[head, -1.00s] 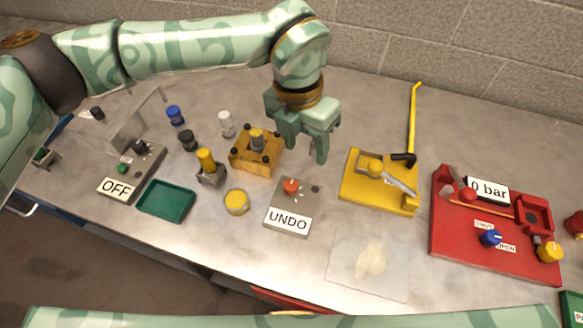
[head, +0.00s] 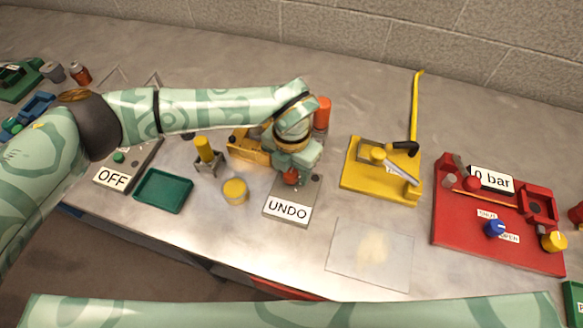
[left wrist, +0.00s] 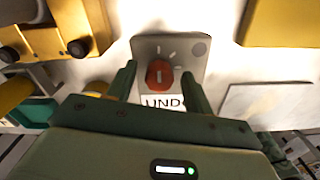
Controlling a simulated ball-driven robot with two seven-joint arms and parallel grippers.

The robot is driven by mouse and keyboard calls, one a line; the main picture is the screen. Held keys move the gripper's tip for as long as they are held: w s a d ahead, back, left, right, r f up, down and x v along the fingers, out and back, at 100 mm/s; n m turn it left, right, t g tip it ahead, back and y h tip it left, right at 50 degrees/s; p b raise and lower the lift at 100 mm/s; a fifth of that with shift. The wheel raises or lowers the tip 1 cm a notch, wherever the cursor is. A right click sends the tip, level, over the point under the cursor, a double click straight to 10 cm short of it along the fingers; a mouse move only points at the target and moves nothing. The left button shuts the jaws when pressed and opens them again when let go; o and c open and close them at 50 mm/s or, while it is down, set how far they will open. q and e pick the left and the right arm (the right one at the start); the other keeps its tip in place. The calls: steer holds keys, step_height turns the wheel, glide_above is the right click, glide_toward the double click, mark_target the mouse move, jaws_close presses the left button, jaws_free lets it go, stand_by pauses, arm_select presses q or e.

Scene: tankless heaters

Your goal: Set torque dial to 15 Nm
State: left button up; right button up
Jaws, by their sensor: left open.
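A red knob (head: 290,177) stands on a grey panel (head: 312,190) labelled UNDO, with white tick marks around it. No Nm figures can be read on it. In the left wrist view the red knob (left wrist: 159,74) has a pale pointer line facing roughly up the picture, away from the UNDO label. My left gripper (head: 294,172) is over this panel. In the left wrist view its two fingers (left wrist: 160,78) are apart, one on each side of the knob. I cannot tell whether they touch it. My right gripper is not in view.
A brass-coloured block (head: 246,148) is left of my gripper, and a red cylinder (head: 322,113) stands behind it. A yellow fixture (head: 352,178) with a lever is to the right. A clear sheet (head: 345,270) lies in front. A yellow round cap (head: 235,191) is nearby.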

arm_select(q)
steer(key=shift+f, duration=0.15)
steer(key=c, duration=1)
